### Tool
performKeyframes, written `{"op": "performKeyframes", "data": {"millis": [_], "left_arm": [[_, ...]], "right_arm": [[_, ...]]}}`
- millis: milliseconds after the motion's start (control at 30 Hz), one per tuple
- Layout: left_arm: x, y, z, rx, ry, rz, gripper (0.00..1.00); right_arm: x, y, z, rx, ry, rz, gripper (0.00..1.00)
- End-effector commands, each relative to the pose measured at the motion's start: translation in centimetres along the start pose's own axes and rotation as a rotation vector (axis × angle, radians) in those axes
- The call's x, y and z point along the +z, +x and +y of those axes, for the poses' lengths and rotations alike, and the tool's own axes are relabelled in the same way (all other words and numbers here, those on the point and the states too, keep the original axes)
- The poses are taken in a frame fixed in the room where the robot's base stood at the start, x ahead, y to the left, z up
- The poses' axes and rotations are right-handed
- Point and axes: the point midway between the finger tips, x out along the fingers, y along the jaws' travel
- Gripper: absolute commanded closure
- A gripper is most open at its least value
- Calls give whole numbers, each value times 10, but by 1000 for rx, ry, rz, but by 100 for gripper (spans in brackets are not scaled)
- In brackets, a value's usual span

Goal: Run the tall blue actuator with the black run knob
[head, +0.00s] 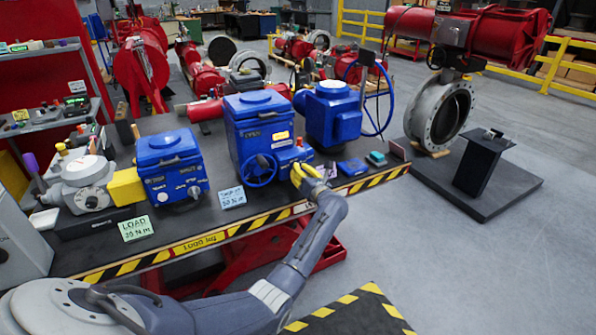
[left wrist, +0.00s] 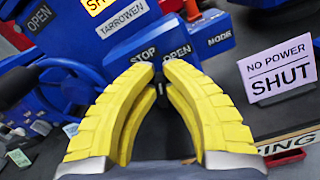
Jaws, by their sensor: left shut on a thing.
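The tall blue actuator (head: 243,130) stands near the middle of the bench with a blue handwheel (head: 259,170) on its front. In the left wrist view its blue control face (left wrist: 200,35) carries the labels STOP, OPEN and MODE. My left gripper (head: 303,172) is at the lower right of this actuator, its yellow fingers closed together at the tips. In the left wrist view the fingertips (left wrist: 157,78) meet around a small black knob (left wrist: 158,77) just below the STOP and OPEN labels. The fingers hide most of the knob. My right gripper is not in view.
A shorter blue actuator (head: 170,162) stands to the left and another blue unit (head: 333,118) to the right. A "NO POWER SHUT" card (left wrist: 279,70) stands right of the fingers. Striped edging (head: 225,232) marks the bench front. A large valve (head: 440,110) stands beyond the bench.

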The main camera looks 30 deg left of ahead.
Motion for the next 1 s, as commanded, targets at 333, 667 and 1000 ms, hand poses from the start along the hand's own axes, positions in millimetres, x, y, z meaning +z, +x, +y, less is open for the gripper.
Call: {"op": "performKeyframes", "data": {"millis": [333, 667, 1000], "left_arm": [[0, 0, -6, -1, 255, 1, 100], [-1, 0, -8, 0, 387, 0, 100], [-1, 0, -8, 0, 417, -1, 100]], "right_arm": [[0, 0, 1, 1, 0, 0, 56], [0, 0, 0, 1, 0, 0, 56], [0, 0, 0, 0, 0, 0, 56]]}}
